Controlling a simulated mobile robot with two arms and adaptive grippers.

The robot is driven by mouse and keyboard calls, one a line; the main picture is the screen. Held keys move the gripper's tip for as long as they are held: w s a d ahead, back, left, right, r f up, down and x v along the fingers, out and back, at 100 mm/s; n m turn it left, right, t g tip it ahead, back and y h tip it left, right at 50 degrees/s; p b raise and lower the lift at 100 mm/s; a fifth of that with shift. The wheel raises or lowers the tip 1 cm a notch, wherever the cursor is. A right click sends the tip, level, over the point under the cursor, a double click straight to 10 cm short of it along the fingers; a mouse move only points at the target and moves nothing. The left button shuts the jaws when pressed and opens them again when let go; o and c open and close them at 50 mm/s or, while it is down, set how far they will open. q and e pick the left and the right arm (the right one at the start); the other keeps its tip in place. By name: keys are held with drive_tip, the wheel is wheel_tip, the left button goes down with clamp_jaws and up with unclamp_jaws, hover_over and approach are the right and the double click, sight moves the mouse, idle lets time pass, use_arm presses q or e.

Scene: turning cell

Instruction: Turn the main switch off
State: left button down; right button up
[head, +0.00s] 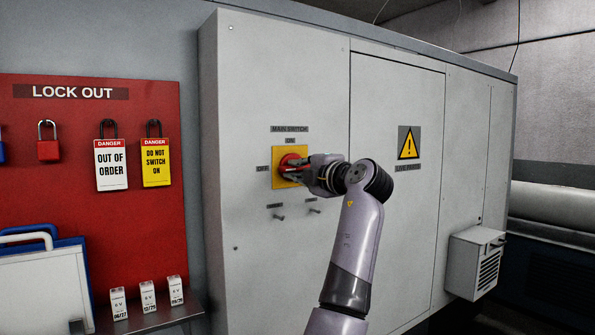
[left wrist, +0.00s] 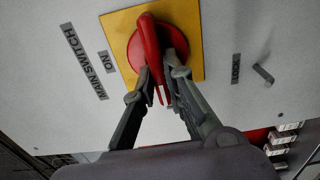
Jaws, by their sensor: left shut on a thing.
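The main switch (head: 287,160) is a red rotary handle on a yellow square plate (head: 277,181) on the grey cabinet. The ON label (head: 290,141) is above the plate and the OFF label (head: 262,169) to its left. My left gripper (head: 297,170) is at the switch. In the left wrist view its fingers (left wrist: 163,75) close on both sides of the red handle (left wrist: 150,45). There the handle runs across the direction of the ON label (left wrist: 105,62), so it lies roughly level, in line with OFF. The gripper hides part of the handle. My right gripper is not in view.
Two small knobs (head: 279,217) stick out just below the switch. A red lock-out board (head: 60,120) with padlocks and tags hangs left of the cabinet, above a small shelf (head: 165,318). A vent box (head: 473,262) juts out at the right.

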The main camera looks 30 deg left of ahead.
use_arm(q)
drive_tip(key=shift+f, duration=0.1)
drive_tip(key=c, duration=1.7)
unclamp_jaws()
drive_tip(key=shift+o, duration=0.2)
drive_tip(key=v, duration=1.2)
drive_tip(key=shift+s, duration=0.1)
